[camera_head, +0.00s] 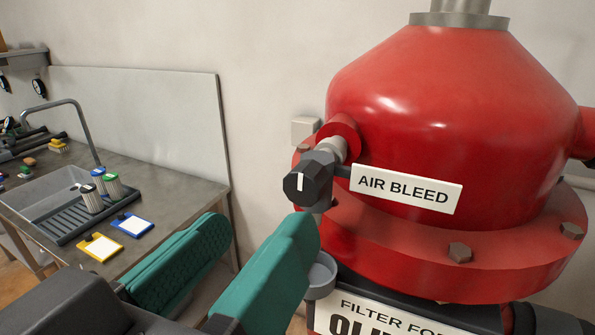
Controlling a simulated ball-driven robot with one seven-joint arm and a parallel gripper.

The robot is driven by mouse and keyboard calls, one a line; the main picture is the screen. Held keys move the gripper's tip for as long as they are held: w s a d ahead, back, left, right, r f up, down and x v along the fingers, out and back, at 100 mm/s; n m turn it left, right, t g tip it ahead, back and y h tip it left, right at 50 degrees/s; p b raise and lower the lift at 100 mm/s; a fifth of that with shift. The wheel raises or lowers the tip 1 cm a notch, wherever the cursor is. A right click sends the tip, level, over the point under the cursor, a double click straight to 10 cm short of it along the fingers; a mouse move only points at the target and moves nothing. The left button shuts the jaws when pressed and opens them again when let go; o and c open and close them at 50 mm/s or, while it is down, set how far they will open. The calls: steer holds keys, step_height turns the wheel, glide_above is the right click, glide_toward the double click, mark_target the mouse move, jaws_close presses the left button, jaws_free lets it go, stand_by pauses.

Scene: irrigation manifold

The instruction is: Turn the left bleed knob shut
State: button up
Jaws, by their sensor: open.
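The bleed knob (305,184) is dark grey and faceted, with a white line on its face that stands close to vertical. It sits on a small valve fitting on the left side of a red filter housing (440,110), beside a white AIR BLEED sign (406,189). My gripper (256,236) shows at the lower left with two green padded fingers spread apart and nothing between them. The fingertips are below and to the left of the knob. The right finger's tip is close under the knob; I cannot tell whether they touch. Only one bleed knob is in view.
A small grey cup (321,275) hangs below the knob. The housing's bolted flange (480,262) juts out at right. Plain wall lies behind the knob's left side.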

mark_target(317, 159)
steer(key=shift+m, duration=0.4)
steer(key=p+x, duration=0.9)
steer(key=x, duration=0.3)
steer(key=shift+f, duration=0.15)
steer(key=shift+s, duration=0.1)
steer(key=c, duration=1)
